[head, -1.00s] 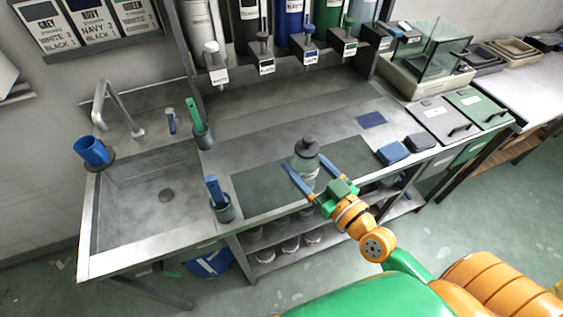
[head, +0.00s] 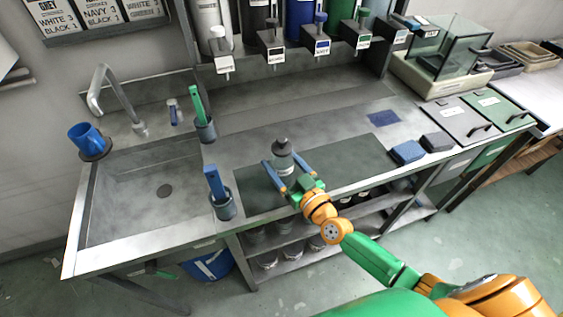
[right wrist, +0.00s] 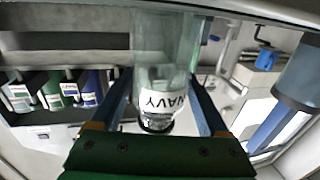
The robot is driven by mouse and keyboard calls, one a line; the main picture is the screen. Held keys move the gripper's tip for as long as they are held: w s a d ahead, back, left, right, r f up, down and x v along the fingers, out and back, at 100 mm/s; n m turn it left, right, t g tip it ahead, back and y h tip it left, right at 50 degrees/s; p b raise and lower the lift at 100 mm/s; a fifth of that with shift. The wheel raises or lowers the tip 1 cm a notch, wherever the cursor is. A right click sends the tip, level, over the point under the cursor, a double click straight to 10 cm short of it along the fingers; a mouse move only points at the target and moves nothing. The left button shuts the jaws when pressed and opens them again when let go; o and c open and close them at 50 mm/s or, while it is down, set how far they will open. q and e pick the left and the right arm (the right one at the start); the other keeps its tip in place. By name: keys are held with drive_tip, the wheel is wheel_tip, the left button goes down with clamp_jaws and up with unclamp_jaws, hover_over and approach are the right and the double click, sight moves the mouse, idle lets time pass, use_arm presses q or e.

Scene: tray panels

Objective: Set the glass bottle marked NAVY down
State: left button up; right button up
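The clear glass bottle (head: 283,163) with a dark grey cap stands upright over the dark mat (head: 345,160) on the steel counter. Its white label reading NAVY shows in the right wrist view, where the bottle (right wrist: 165,50) is between my blue fingers. My right gripper (head: 283,173) is shut on the bottle from the front. Whether the bottle's base touches the mat is hard to tell, as the gripper partly hides it. My left gripper is not in view.
A sink with a tap and blue mug (head: 86,137) is at left. Cups with a green-handled tool (head: 197,105) and a blue-handled tool (head: 215,183) stand beside it. Labelled dispensers (head: 318,20) line the back. Blue and grey blocks (head: 407,151) lie right of the mat.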

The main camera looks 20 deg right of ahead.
drive_tip(key=shift+o, duration=1.1)
drive_tip(key=shift+r, duration=0.25)
drive_tip(key=v, duration=1.2)
drive_tip(key=shift+s+f, duration=0.1)
drive_tip(key=shift+f, duration=0.05)
